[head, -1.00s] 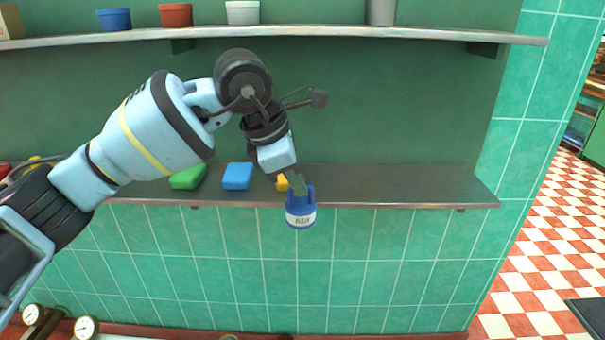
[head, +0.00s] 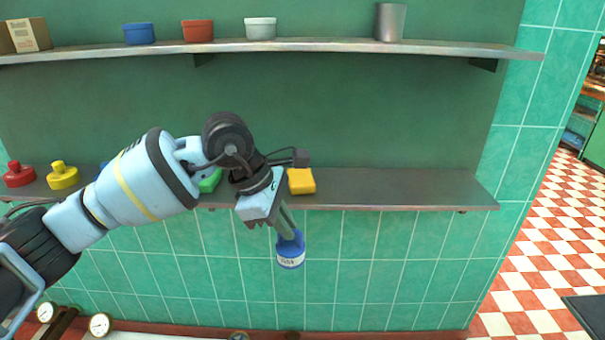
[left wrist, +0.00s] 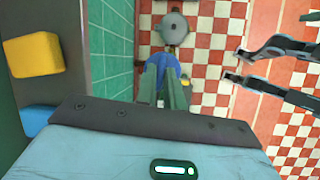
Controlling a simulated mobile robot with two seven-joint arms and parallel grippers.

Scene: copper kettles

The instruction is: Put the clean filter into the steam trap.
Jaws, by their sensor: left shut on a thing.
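My left gripper (head: 285,229) is shut on a blue cup-shaped piece (head: 290,251) with a white label band. Its lettering is too small to read, so I cannot tell whether it is the clean filter. The piece hangs in front of the tiled wall, below the lower shelf's edge. In the left wrist view, my left gripper's fingers (left wrist: 162,88) reach down to the blue piece (left wrist: 160,69), partly hiding it. A grey round fitting (left wrist: 174,28) shows beyond it; I cannot tell whether that is the steam trap.
The lower shelf (head: 400,188) holds a red knobbed piece (head: 18,175), a yellow knobbed piece (head: 62,176) and a yellow block (head: 301,181). Pots stand on the upper shelf (head: 330,46). Gauges (head: 100,325) sit low at left. The shelf's right part is clear.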

